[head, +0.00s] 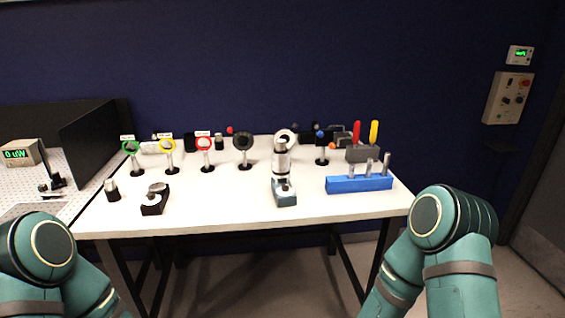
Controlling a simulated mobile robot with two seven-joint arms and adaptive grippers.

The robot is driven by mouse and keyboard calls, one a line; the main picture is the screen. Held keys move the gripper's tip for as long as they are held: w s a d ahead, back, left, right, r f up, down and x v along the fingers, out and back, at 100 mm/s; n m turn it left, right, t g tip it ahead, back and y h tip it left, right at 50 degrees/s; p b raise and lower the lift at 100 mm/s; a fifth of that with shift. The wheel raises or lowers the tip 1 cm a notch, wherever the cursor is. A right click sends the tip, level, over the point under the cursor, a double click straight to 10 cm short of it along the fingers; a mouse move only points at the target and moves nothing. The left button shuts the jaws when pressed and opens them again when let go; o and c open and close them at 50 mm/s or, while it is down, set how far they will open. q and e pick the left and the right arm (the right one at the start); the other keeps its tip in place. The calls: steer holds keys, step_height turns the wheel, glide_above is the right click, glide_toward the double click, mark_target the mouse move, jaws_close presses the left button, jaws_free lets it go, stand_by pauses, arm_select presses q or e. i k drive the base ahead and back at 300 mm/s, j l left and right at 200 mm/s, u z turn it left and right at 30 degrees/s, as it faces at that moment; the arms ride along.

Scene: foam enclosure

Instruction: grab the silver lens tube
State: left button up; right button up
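A silver cylindrical piece (281,164) stands upright near the middle of the white table, above a grey-blue base at the front. A round ring-like part shows at its top. A small silver-and-black cylinder (112,190) stands at the table's left front. Another small silver-and-black cylinder (219,142) stands toward the back. I cannot tell for sure which of these is the silver lens tube. Only my teal arm links show at the lower left and lower right. Neither gripper is in view.
The white table (235,209) has a clear front strip. Several ring mounts, including a green one (131,148), stand behind. A blue block (359,184) with silver posts and a grey holder (363,153) with red and yellow handles are right. A black low piece (155,204) sits left.

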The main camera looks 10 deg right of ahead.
mark_target(281, 164)
steer(key=z, duration=0.9)
steer(key=i+j+z, duration=0.2)
steer(key=z, duration=0.15)
steer(key=i+j+z, duration=0.1)
steer(key=j+z, duration=0.3)
steer(key=l, duration=0.1)
